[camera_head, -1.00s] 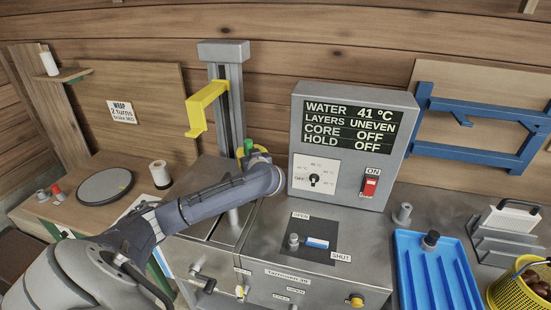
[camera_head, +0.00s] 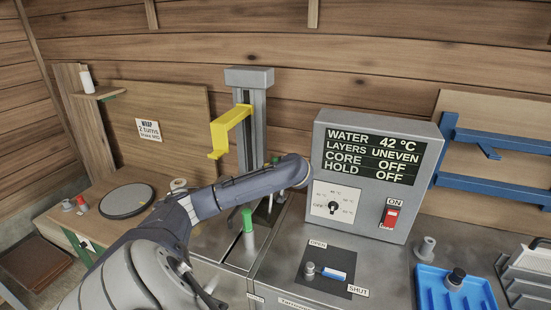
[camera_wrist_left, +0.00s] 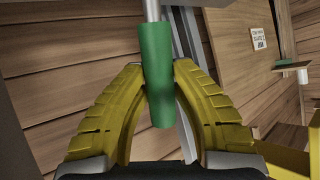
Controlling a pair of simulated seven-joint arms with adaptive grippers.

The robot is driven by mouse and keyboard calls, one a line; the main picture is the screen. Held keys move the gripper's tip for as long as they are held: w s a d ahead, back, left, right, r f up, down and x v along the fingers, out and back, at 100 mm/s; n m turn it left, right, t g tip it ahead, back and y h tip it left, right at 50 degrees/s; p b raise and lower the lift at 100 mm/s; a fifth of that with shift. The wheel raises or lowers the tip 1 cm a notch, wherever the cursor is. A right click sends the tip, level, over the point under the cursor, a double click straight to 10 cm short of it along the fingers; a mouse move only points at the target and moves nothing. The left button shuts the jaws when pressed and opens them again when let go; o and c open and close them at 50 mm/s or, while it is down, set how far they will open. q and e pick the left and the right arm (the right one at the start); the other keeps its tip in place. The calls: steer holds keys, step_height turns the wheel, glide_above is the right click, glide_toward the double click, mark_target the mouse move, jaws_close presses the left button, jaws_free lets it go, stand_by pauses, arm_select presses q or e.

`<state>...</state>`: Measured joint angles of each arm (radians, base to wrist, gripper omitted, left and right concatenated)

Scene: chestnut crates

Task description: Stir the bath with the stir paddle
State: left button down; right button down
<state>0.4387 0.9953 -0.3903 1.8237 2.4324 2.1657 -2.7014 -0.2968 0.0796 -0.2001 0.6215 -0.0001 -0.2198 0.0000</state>
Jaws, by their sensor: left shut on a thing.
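The stir paddle's green handle (camera_wrist_left: 157,95) is between the yellow fingers of my left gripper (camera_wrist_left: 160,72) in the left wrist view. Its grey shaft runs out of the top of that view, which is upside down; the paddle's far end is out of sight. In the head view my left forearm hides most of the gripper; a small bit of green shows just behind it. The steel bath (camera_head: 225,243) lies below my forearm. The control box (camera_head: 379,175) reads WATER 42 °C, LAYERS UNEVEN, CORE OFF, HOLD OFF. My right gripper is not in view.
A green-topped upright piece (camera_head: 247,220) stands in front of my forearm. A grey column (camera_head: 250,115) with a yellow bracket (camera_head: 230,130) rises behind the bath. A blue tray (camera_head: 450,295) is at right, a dark round plate (camera_head: 126,200) at left.

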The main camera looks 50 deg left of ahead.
arm_select(q)
steer(key=shift+f, duration=0.1)
steer(key=c, duration=1.1)
jaws_free()
steer(key=v, duration=1.2)
stand_by(0.8)
